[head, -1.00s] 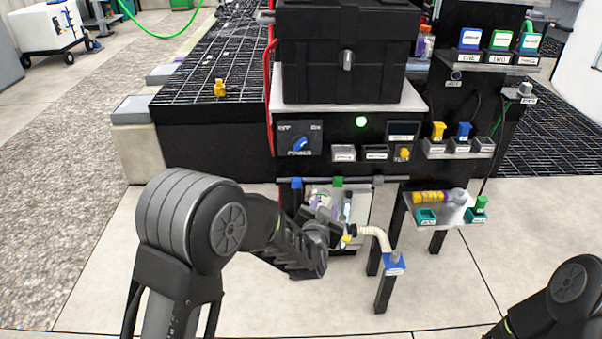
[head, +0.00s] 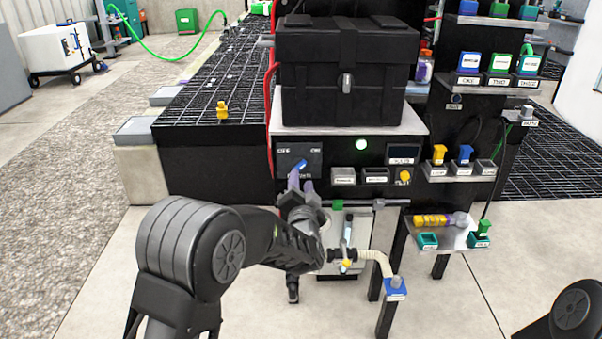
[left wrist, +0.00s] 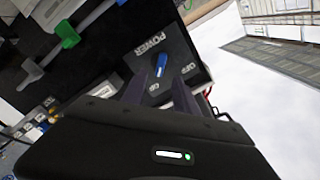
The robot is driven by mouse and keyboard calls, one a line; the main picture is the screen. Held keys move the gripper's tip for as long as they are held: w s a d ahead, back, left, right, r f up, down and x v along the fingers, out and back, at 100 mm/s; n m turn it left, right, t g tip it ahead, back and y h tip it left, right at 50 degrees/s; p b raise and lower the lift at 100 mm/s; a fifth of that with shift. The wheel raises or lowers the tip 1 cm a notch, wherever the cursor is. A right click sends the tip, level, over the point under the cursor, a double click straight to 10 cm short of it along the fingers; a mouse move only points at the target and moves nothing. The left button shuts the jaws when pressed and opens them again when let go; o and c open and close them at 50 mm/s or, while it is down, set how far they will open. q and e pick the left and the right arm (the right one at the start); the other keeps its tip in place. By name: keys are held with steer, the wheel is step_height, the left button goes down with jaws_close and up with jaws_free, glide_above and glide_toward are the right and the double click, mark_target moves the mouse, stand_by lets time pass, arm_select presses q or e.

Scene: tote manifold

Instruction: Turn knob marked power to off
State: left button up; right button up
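The power knob (head: 301,166) is blue and sits on a dark square panel (head: 285,152) at the front of the black cabinet. Its pointer slants toward the upper right, on the ON side. In the left wrist view the knob (left wrist: 157,87) shows beside the POWER label, with markings at the panel's corners. My left gripper (head: 301,182) is just below and in front of the knob. Its two purple fingers are apart, with nothing seen between them; whether they touch the knob is unclear. My right gripper is out of view; only part of that arm shows at the lower right.
A black case (head: 345,75) stands above on the cabinet top.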

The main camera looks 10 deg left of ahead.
mark_target(301, 168)
arm_select(q)
steer(key=b+x, duration=0.1)
steer(key=x, duration=0.4)
steer(key=shift+w+a, duration=0.1)
steer(key=shift+w, duration=0.25)
steer(key=shift+c, duration=0.4)
jaws_close()
